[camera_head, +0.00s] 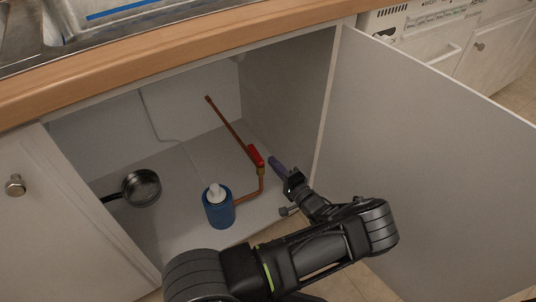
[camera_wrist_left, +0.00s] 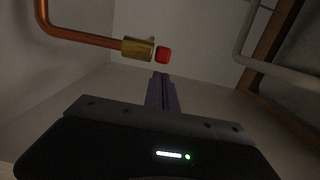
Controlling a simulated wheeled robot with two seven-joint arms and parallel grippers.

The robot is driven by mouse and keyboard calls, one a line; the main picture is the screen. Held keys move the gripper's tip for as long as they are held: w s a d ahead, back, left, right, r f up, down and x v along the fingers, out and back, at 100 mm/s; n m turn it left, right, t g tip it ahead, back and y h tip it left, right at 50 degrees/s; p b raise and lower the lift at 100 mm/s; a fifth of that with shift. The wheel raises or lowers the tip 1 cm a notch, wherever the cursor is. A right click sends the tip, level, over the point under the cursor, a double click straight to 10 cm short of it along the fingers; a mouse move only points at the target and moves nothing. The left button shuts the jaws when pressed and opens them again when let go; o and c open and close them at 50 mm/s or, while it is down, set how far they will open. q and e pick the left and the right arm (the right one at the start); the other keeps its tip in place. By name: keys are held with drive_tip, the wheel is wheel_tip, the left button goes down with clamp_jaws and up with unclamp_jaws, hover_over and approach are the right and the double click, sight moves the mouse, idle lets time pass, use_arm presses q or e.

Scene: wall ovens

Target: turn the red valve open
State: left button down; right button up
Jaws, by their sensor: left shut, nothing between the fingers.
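The red valve handle (camera_head: 256,156) sits on a copper pipe (camera_head: 230,128) inside the open cabinet under the sink. In the left wrist view the red valve (camera_wrist_left: 163,55) shows end-on beside a brass fitting (camera_wrist_left: 138,48). My left gripper (camera_head: 273,161) is just right of the valve in the head view, its purple fingers shut with nothing between them. In the wrist view the fingertips (camera_wrist_left: 161,76) point at the red part, close below it in the picture. I cannot tell whether they touch it. My right gripper is not in view.
A blue bottle (camera_head: 219,212) with a white top stands on the cabinet floor near the pipe's lower bend. A dark pan (camera_head: 141,187) lies to the left. The open cabinet door (camera_head: 420,150) stands to the right of my arm. The wooden counter edge (camera_head: 180,62) runs above.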

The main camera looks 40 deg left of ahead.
use_arm(q)
drive_tip(key=shift+s+d, duration=0.15)
drive_tip(key=shift+d, duration=0.2)
drive_tip(key=shift+f, duration=0.1)
drive_tip(key=d+g+b, duration=0.1)
drive_tip(key=d, duration=0.1)
drive_tip(key=d+n+g+b, duration=0.1)
drive_tip(key=shift+w+d+f+y+b, duration=0.2)
drive_tip(key=shift+d+y+b, duration=0.1)
drive_tip(key=shift+d+b, duration=0.1)
